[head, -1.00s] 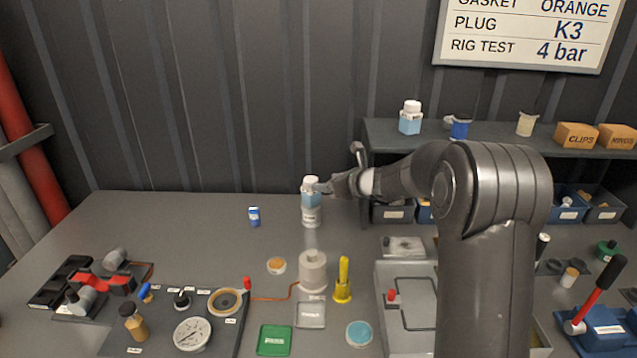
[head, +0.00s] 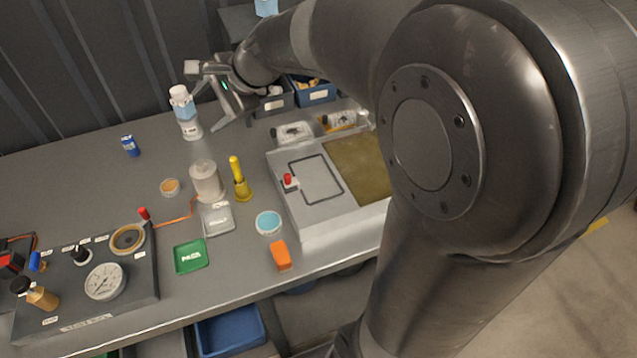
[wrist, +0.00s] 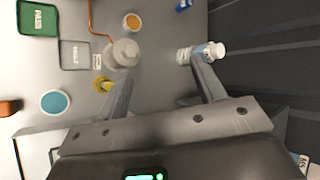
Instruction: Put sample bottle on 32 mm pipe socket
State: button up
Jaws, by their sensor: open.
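The sample bottle (head: 183,107), with a white cap and pale blue label, stands on a short white labelled cylinder (head: 191,131), which looks like the 32 mm pipe socket. Both lean alike in the tilted head view. My gripper (head: 203,93) is open and empty just right of the bottle. In the wrist view, the bottle's cap end (wrist: 214,50) and the white socket (wrist: 184,56) show by the right fingertip, outside the gap of my gripper (wrist: 163,72). The fingertip partly covers them, so I cannot tell if it touches. The seat of the bottle is too small to judge.
A grey cylinder (head: 206,181), a yellow-handled tool (head: 239,182) and a small blue can (head: 130,146) stand nearby. A grey tray unit (head: 310,222) is to the right. Blue bins (head: 314,92) are behind my gripper. The bench left of the bottle is mostly clear.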

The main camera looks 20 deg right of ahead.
jog(key=s+d+f+n+h, duration=0.1)
jog(key=s+d+n+h, duration=0.2)
jog(key=s, duration=0.9)
jog(key=s+d+f+n+h, duration=0.1)
jog(key=s+d+n+h, duration=0.3)
jog(key=s+d+n, duration=0.5)
jog(key=s+n, duration=0.1)
jog(key=s, duration=0.2)
jog(key=shift+s+d+f, duration=0.2)
jog(key=shift+s+f, duration=0.1)
jog(key=shift+f, duration=0.05)
